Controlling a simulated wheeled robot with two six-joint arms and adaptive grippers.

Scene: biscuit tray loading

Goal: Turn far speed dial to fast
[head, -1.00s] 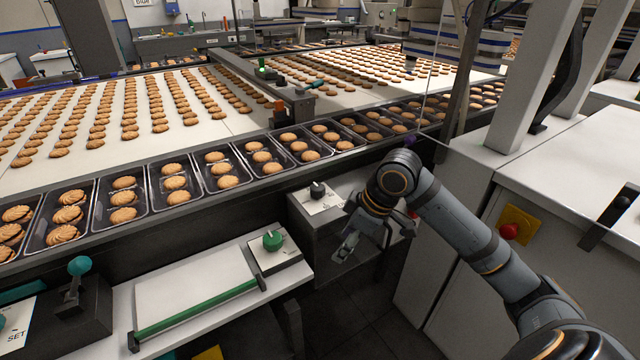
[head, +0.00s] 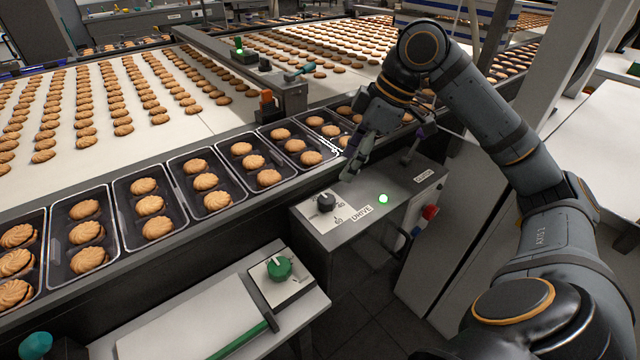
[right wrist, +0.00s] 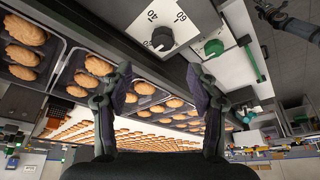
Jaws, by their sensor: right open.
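The black dial (head: 326,202) sits upright on a white plate marked 40 and 60, on top of a grey box. It also shows at the top of the right wrist view (right wrist: 162,39), its pointer direction unclear. A green dial (head: 279,268) sits on a nearer panel. My right gripper (head: 343,163) is open and empty, beyond and slightly right of the black dial, apart from it. In the right wrist view its fingers (right wrist: 160,78) stand wide apart below the dial. A dark arm end, likely my left gripper (right wrist: 270,12), shows at that view's top right; its jaws are unclear.
Black biscuit trays (head: 215,207) line the conveyor edge behind the box. A lit green lamp (head: 383,199), a red button (head: 430,211) and a short lever (head: 412,148) are right of the dial. A green bar (head: 240,342) lies along the near panel.

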